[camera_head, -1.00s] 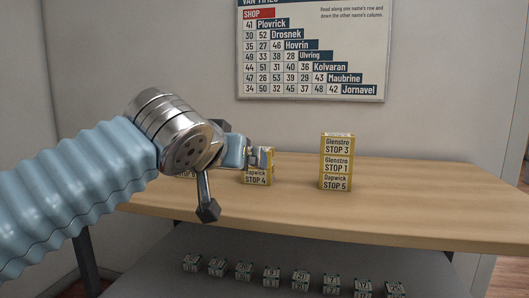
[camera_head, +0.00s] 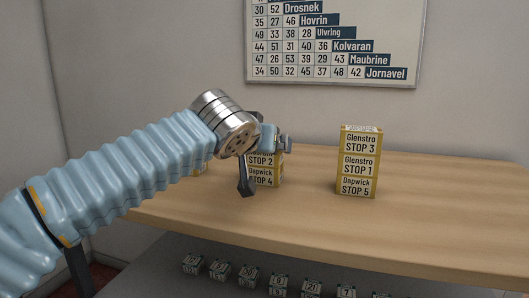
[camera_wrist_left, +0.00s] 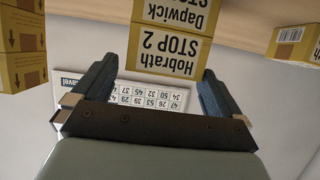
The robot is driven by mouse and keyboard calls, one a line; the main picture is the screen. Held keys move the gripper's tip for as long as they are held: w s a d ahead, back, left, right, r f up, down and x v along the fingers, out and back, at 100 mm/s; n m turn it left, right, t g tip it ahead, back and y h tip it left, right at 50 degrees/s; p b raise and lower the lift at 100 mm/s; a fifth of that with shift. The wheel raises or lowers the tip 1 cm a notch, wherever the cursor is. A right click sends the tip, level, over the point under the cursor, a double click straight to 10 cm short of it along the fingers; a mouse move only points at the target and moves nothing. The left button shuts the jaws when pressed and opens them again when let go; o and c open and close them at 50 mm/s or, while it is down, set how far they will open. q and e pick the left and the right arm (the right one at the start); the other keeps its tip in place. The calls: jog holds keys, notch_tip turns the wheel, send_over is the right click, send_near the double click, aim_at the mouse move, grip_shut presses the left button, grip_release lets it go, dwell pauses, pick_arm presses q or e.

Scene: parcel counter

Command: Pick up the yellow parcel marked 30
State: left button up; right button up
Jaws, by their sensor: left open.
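No parcel shows a readable 30 as its own mark. A stack of two yellow parcels, STOP 2 over STOP 4 (camera_head: 264,178), stands on the wooden counter; its top is partly hidden by my left gripper (camera_head: 270,145). A taller stack of three yellow parcels, STOP 3, STOP 1 and STOP 5 (camera_head: 358,166), stands to the right. In the left wrist view, upside down, my left gripper (camera_wrist_left: 155,78) is open and empty, its fingers on either side of the view toward the Hobrath STOP 2 parcel (camera_wrist_left: 168,50). I cannot tell if they touch it. The right gripper is out of view.
Another yellow parcel (camera_head: 200,168) is mostly hidden behind my left arm. The wrist view shows parcels at left (camera_wrist_left: 22,55) and right (camera_wrist_left: 290,42). A times board (camera_head: 350,45) hangs on the wall. Small number blocks (camera_head: 278,284) line the lower front. The counter's right side is clear.

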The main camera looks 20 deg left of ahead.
pick_arm(q)
jog(key=x, duration=0.5)
jog(key=shift+w+a+p, duration=0.15)
jog(key=shift+a+p, duration=0.1)
jog(key=shift+p, duration=0.1)
jog(key=c, duration=0.9)
